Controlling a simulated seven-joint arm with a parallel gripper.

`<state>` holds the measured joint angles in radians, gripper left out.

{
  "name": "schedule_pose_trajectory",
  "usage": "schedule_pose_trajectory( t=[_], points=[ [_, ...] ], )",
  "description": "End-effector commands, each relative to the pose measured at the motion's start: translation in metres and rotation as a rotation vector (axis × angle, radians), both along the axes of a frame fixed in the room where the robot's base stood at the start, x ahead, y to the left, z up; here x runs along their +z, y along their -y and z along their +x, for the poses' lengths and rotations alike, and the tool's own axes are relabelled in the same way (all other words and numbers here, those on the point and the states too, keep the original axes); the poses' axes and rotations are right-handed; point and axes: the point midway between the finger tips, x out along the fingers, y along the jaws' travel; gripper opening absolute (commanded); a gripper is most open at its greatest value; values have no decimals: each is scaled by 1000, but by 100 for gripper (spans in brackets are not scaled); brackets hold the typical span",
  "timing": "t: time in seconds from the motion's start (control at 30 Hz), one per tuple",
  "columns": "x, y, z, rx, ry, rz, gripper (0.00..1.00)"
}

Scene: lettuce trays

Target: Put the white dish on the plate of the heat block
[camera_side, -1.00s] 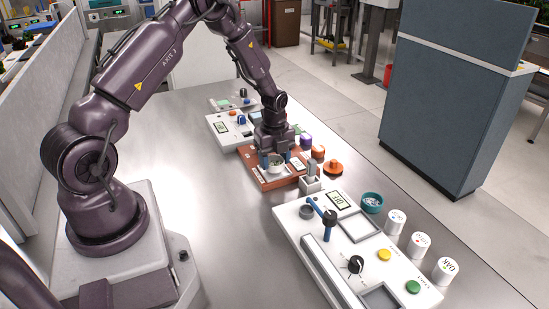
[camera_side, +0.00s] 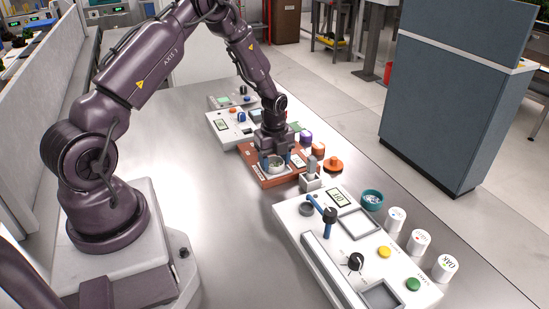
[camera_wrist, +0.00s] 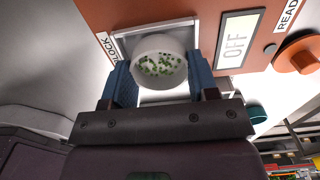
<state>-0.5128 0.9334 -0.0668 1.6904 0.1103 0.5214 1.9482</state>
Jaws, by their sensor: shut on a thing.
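The white dish (camera_wrist: 159,70) is a small round cup with green bits inside. My gripper (camera_wrist: 158,82) is shut on it, one blue finger at each side. In the side view the dish (camera_side: 275,166) is between the fingers of my gripper (camera_side: 276,162), over the orange heat block (camera_side: 290,178). In the wrist view the pale square plate (camera_wrist: 125,46) of the heat block (camera_wrist: 215,18) lies behind the dish, which covers much of it. The dish looks upright. I cannot tell whether it touches the plate.
The heat block's display (camera_wrist: 237,40) reads OFF. Bare table lies left.

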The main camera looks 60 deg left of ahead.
Motion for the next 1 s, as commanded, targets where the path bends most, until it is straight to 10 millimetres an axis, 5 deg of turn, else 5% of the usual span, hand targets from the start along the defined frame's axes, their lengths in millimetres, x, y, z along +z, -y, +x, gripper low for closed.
schedule_pose_trajectory(
  t=[0.17,0.2,0.33,0.63,1.0],
  points=[
    [0,0,0,0,1,0,32],
    [0,0,0,0,1,0,59],
    [0,0,0,0,1,0,84],
    [2,0,1,0,2,0,84],
    [27,0,1,1,2,0,84]
  ],
)
